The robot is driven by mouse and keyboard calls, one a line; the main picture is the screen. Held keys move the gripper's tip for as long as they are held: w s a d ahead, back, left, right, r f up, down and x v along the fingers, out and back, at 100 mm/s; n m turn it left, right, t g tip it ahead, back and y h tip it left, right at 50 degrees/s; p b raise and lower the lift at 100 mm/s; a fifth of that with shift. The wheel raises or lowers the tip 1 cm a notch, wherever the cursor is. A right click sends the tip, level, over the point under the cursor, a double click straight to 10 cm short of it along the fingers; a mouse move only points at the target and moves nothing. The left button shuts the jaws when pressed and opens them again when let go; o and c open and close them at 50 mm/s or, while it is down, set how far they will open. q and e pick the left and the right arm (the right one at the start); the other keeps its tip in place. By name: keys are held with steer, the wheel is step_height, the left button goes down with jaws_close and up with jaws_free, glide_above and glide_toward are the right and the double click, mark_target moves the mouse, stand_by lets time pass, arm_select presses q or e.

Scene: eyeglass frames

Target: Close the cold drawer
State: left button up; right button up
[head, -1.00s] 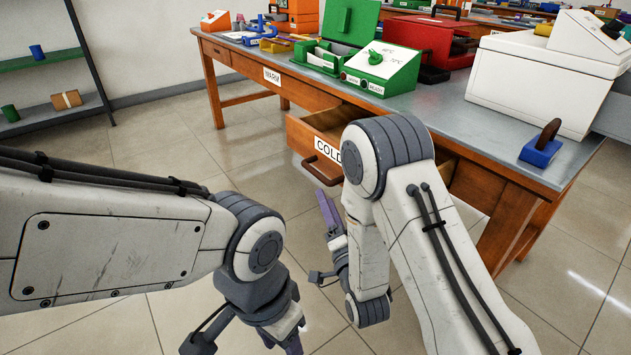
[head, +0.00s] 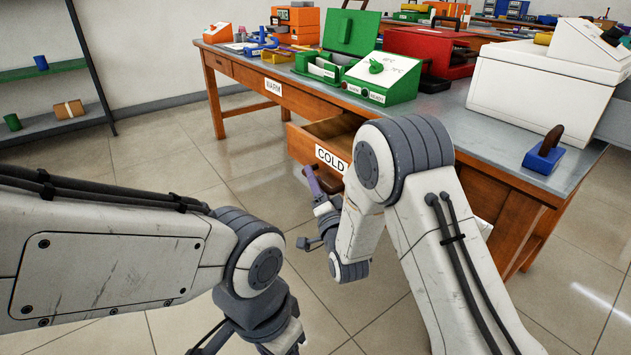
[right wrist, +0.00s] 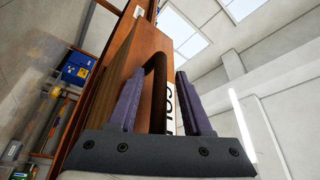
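The cold drawer (head: 302,146) is pulled out from the table, with its inside showing and a white COLD label (head: 331,160) on its front. In the right wrist view its dark handle (right wrist: 156,85) stands between the two purple fingers of my right gripper (right wrist: 158,100). The fingers are apart, with a gap visible on each side of the handle. In the head view my right gripper (head: 312,182) is at the drawer front, and my arm hides part of the drawer. My left gripper (head: 283,345) is at the bottom edge, its fingertips cut off.
A WARM drawer (head: 273,87) sits shut further left in the same table. The tabletop (head: 440,112) holds a green device (head: 385,80), a red case (head: 432,58), a white box (head: 540,85) and a blue block (head: 543,158). The floor left of the table is clear.

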jaws_close()
stand_by(1.3)
